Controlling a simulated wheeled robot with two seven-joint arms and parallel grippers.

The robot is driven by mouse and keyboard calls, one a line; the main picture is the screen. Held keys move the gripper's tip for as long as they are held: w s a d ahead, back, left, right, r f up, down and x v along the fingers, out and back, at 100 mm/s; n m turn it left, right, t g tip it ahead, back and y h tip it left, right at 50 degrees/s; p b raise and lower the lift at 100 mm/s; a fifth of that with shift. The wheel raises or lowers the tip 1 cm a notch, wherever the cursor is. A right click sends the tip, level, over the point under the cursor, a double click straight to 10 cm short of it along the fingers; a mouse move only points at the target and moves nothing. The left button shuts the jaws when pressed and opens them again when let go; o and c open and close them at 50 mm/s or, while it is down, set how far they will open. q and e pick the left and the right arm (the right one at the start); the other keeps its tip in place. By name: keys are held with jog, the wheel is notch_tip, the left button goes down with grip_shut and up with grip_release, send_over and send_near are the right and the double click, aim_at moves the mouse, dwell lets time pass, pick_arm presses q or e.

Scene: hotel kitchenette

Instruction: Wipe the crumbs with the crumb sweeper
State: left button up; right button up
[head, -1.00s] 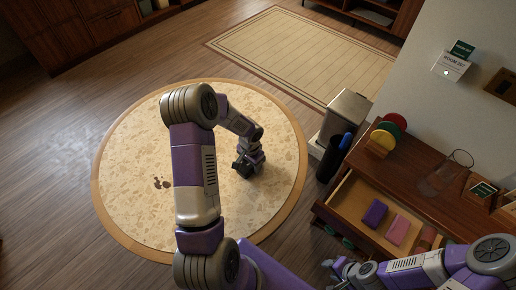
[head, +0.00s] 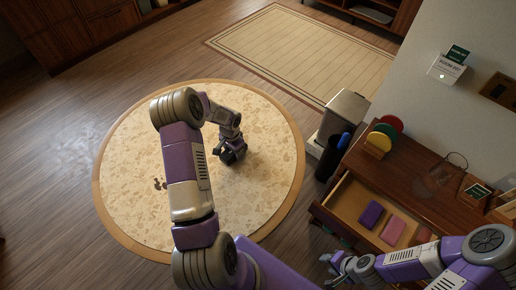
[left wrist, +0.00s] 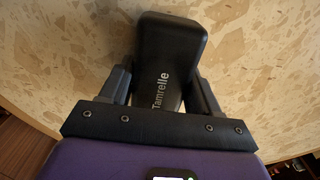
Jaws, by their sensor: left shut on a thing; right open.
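The crumb sweeper is a black block with the lettering "Tamrelle", seen in the left wrist view (left wrist: 172,55). My left gripper (head: 232,156) is shut on it, with a finger on each side, over the round speckled table (head: 120,160). In the head view the sweeper is dark and small under the gripper; I cannot tell whether it touches the tabletop. Dark crumbs (head: 159,184) lie on the table left of the gripper, partly hidden behind my left arm. My right gripper (head: 338,267) is open and empty at the lower right, in front of the drawer.
A wooden cabinet (head: 418,180) stands at the right with an open drawer (head: 345,200) holding a purple block (head: 371,214) and a pink block (head: 393,230). Colored discs (head: 384,134) and a glass stand on top. A bin (head: 342,115) stands between table and cabinet.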

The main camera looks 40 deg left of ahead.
pick_arm(q)
jog(key=shift+a+r, duration=0.2)
jog(key=shift+r, duration=0.1)
notch_tip(320, 180, up, 3)
jog(key=shift+r+p, duration=0.15)
jog(key=shift+p, duration=0.85)
jog(key=shift+r+p, duration=1.4)
jog(key=shift+r, duration=0.75)
